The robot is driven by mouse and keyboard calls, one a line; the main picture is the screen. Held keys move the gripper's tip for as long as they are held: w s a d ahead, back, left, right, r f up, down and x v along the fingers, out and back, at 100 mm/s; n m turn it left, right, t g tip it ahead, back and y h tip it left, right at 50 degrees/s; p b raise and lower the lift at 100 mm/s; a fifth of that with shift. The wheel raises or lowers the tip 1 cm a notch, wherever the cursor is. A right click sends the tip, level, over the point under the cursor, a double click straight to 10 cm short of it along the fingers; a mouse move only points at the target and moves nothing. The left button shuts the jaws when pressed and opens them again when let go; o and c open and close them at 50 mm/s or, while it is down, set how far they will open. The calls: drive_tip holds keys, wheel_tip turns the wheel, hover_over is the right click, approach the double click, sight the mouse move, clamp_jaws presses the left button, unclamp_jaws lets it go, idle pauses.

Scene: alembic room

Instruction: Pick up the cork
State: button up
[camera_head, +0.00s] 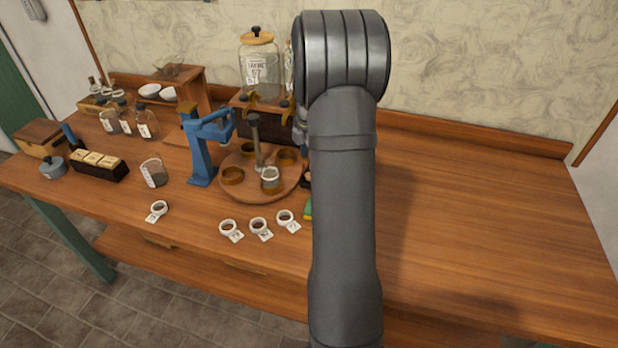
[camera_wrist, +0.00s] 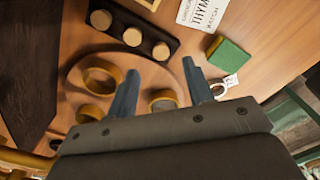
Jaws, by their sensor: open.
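In the wrist view, several pale round pieces that look like corks (camera_wrist: 132,37) sit in a row on a dark holder (camera_wrist: 113,34). I cannot tell which of them is the cork of the task. My gripper (camera_wrist: 160,66) is open, its two dark fingers apart with nothing held between them. The fingers are over the round wooden tray, and the row of round pieces lies beyond the fingertips, towards the top of the picture. In the head view my arm hides the gripper and this row.
The round wooden tray (camera_head: 262,191) carries brass rings and an upright post. A blue press (camera_head: 197,150) stands left of it. A green sponge (camera_wrist: 229,56) and a printed card (camera_wrist: 203,12) lie near the row. The table's right side (camera_head: 480,220) is clear.

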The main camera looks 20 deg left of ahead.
drive_tip(key=shift+s+f, duration=0.1)
drive_tip(key=shift+f, duration=2.85)
clamp_jaws()
